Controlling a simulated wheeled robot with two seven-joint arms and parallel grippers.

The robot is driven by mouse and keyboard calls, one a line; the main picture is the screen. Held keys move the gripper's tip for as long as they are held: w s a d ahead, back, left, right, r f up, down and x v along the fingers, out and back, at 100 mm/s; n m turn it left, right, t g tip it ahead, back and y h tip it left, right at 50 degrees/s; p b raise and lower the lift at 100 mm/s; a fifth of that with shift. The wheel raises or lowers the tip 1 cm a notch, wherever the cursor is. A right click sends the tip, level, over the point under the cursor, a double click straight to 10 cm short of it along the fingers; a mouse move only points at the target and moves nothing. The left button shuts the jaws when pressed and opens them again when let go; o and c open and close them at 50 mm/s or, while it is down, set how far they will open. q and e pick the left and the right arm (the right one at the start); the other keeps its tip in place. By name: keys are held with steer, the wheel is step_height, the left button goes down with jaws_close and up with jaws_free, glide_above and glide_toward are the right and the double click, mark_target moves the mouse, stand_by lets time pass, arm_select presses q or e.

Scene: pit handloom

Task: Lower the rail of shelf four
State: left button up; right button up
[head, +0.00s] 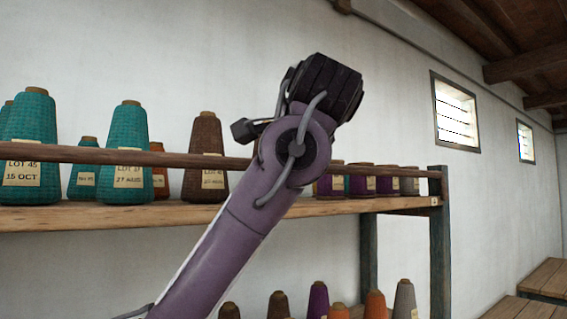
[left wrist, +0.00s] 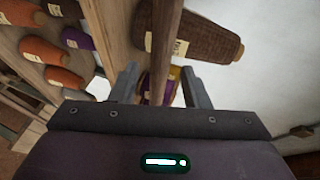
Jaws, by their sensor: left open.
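A wooden rail (head: 75,154) runs across the front of a shelf (head: 90,215), level with the middles of the yarn cones. It stands above the board and ends near the right post. My left arm rises in front of it, and its wrist hides part of the rail and shelf in the head view. In the left wrist view my left gripper (left wrist: 162,80) is open, with the rail (left wrist: 162,60) passing between its two fingers. I cannot tell whether either finger touches it. The shelf board (left wrist: 113,35) lies beside it. My right gripper is not in view.
Teal cones (head: 125,130), a brown cone (head: 205,135) and several purple cones (head: 360,184) stand behind the rail. A lower row holds orange and grey cones (head: 404,300). A dark post (head: 440,245) closes the right end, with open room beyond.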

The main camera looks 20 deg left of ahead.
arm_select(q)
steer(key=p+x, duration=0.1)
steer(key=x, duration=0.1)
steer(key=shift+w+a, duration=0.25)
steer(key=shift+w, duration=0.05)
steer(key=shift+p+x, duration=0.3)
steer(key=shift+x, duration=0.65)
steer(key=shift+w+a+f, duration=0.35)
steer(key=shift+w, duration=0.2)
steer(key=shift+s+d, duration=0.15)
steer(key=shift+s, duration=0.05)
steer(key=shift+s+d+r, duration=0.1)
steer(key=shift+c, duration=0.4)
steer(key=c, duration=0.7)
jaws_close()
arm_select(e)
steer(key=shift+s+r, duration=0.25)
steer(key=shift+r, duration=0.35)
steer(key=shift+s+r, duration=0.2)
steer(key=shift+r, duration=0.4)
